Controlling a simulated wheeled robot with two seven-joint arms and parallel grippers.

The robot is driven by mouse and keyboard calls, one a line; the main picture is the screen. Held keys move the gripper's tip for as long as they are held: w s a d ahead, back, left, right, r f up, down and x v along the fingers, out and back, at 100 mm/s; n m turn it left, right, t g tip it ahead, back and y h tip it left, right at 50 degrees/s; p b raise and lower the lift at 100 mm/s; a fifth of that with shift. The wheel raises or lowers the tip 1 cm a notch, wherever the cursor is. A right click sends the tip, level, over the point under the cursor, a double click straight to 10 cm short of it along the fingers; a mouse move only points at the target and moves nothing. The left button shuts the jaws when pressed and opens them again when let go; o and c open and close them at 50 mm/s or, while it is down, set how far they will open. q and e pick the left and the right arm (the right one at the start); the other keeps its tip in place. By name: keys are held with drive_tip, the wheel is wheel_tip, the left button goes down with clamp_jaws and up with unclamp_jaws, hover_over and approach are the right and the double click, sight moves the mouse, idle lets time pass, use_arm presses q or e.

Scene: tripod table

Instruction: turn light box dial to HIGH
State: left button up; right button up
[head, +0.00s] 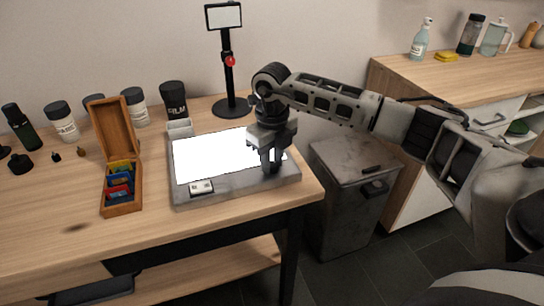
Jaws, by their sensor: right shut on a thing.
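The light box (236,190) lies on the wooden table, a grey slab with a brightly lit white panel (208,155). A small pale label or card (201,188) sits at its front left. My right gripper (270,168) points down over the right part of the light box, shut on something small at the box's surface. It sits where a dial could be, but the fingers hide the dial and its markings, so its setting cannot be read. My left gripper is not in view.
An open wooden box (122,210) with coloured cards stands left of the light box. Behind are a black film canister (173,99), several jars and a stand with a red knob (230,62). A grey bin (345,200) stands right of the table.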

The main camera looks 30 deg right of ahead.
sight(272, 164)
drive_tip(key=shift+r+m, duration=0.1)
drive_tip(key=shift+m, duration=1.2)
drive_tip(key=shift+m+p, duration=0.3)
drive_tip(key=o, duration=1)
wheel_tip(272, 164, up, 16)
